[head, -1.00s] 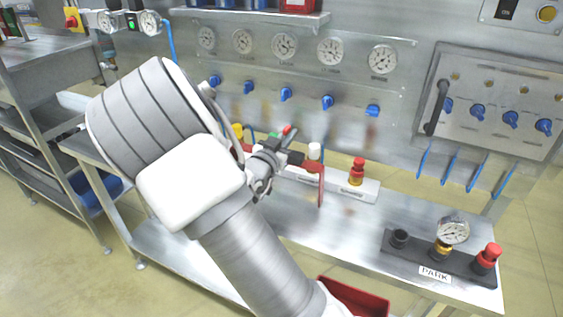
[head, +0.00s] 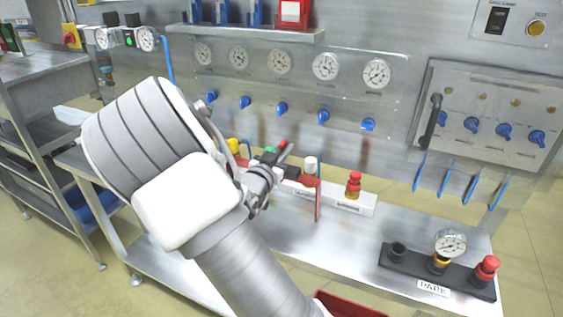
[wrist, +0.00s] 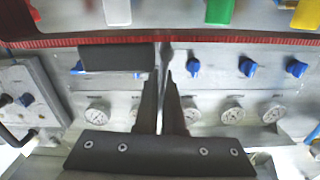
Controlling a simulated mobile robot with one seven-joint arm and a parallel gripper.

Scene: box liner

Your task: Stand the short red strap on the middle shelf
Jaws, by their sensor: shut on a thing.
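My gripper (head: 290,174) is in front of the bench's back wall, shut on a red strap (head: 318,202). In the head view the strap is a thin red piece at the fingertips, with one part hanging upright above the bench; the fingers hide some of it. In the wrist view my dark fingers (wrist: 163,95) are close together. A thin red ridged strip (wrist: 240,42) crosses that view by the fingertips; I cannot tell whether it is the same strap. A wall shelf (head: 245,33) is at the top of the head view. I cannot tell whether it is the middle one.
Blue uprights and a red box (head: 293,13) stand on the wall shelf. Gauges and blue knobs line the wall below it. A white block with a red-capped valve (head: 354,186) is right of my gripper. A black gauge base (head: 412,262) stands at the bench's right.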

